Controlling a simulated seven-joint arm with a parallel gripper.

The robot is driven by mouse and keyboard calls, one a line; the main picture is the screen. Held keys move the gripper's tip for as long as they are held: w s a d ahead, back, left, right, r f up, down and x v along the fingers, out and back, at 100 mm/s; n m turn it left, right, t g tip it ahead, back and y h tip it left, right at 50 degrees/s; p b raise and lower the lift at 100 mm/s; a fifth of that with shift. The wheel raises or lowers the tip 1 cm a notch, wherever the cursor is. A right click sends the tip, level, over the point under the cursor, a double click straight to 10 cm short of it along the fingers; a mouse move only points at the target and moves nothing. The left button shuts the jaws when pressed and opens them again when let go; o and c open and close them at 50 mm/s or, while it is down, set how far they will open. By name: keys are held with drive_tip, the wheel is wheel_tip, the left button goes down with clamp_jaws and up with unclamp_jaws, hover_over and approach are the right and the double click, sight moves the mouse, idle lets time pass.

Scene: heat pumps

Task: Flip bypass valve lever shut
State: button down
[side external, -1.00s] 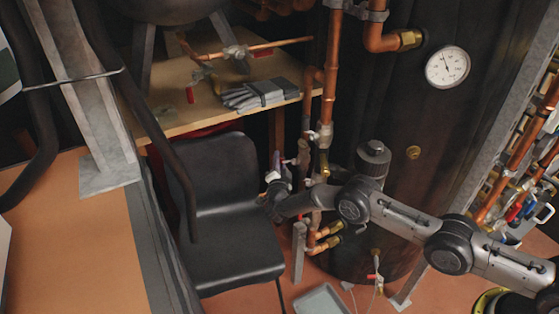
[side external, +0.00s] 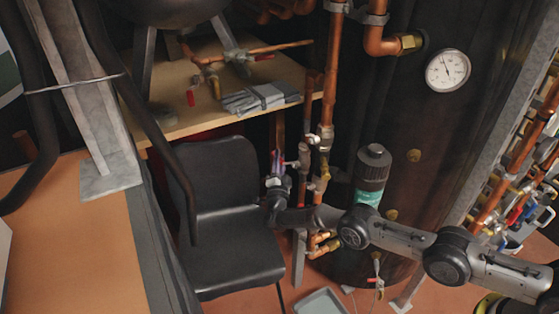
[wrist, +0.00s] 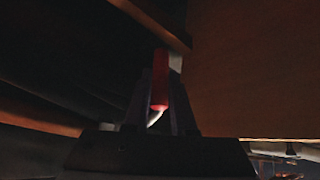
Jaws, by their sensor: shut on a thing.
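A red lever (wrist: 159,92) stands upright between the two fingers of my gripper (wrist: 160,95) in the wrist view. The fingers are shut on it. A pale tip shows below its red part, and the valve body it belongs to is not clear in this dark view. In the side view my gripper (side external: 277,163) points upward beside the vertical copper pipes, left of the brass valve fittings (side external: 322,180). A small reddish patch shows at the fingertips there. The lever's exact angle is hard to tell.
A dark tank with a round gauge (side external: 447,70) stands behind the arm. A black chair (side external: 222,215) is just left of my gripper. A wooden bench (side external: 170,125) holds grey gloves (side external: 255,98) and a copper pipe assembly with red handles. A grey tray (side external: 322,303) lies on the floor.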

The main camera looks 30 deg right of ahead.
drive_tip(key=shift+r, duration=0.15)
drive_tip(key=c, duration=0.8)
unclamp_jaws()
drive_tip(key=shift+o, duration=0.2)
drive_tip(key=shift+a, duration=0.1)
drive_tip(key=v, duration=1.3)
drive_tip(key=shift+s, duration=0.3)
drive_tip(key=shift+a, duration=0.15)
